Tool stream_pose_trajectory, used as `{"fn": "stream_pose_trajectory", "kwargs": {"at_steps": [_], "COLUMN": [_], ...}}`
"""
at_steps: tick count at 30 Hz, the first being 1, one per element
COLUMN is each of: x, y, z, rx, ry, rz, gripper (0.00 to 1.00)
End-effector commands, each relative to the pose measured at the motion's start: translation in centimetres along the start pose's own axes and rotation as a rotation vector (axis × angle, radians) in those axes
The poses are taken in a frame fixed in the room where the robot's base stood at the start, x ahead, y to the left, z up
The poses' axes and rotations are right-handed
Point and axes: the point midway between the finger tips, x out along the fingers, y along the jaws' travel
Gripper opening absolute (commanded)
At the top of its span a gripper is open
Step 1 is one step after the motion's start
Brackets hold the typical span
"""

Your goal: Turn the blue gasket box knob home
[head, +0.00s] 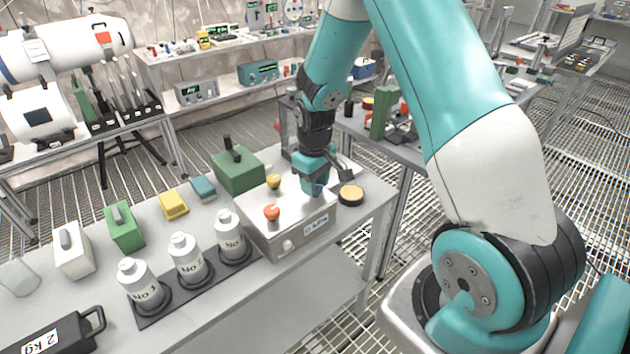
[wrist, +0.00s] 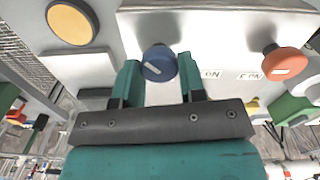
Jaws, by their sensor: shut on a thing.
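A grey metal box (head: 255,212) stands at the right end of the near bench. In the wrist view, the blue knob (wrist: 158,63) sits on the box's pale face (wrist: 225,28), with a short white mark at a slant. My gripper (head: 316,190) reaches down to the box's right side; in the wrist view its teal fingers (wrist: 160,82) stand either side of the knob, shut on it. An orange knob (head: 272,212) and a yellow knob (head: 273,181) are on the box top. In the head view, my gripper mostly hides the blue knob.
A black round piece with a yellow top (head: 351,194) lies right of the box. A green box with a black handle (head: 238,170) stands behind it. Several white bottles (head: 187,258) stand in a dark rack (head: 205,292) at the left front.

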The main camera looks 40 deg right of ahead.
Motion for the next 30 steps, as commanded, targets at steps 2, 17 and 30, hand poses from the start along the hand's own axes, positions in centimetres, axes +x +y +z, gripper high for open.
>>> {"fn": "stream_pose_trajectory", "kwargs": {"at_steps": [2,17,30], "x": [-0.08,-0.10,-0.11], "y": [0.07,0.21,0.30], "z": [-0.02,0.00,0.06], "rx": [0.073,0.548,0.967], "ry": [0.000,0.002,0.003], "rz": [0.001,0.001,0.001], "gripper": [0.14,0.14,0.14]}}
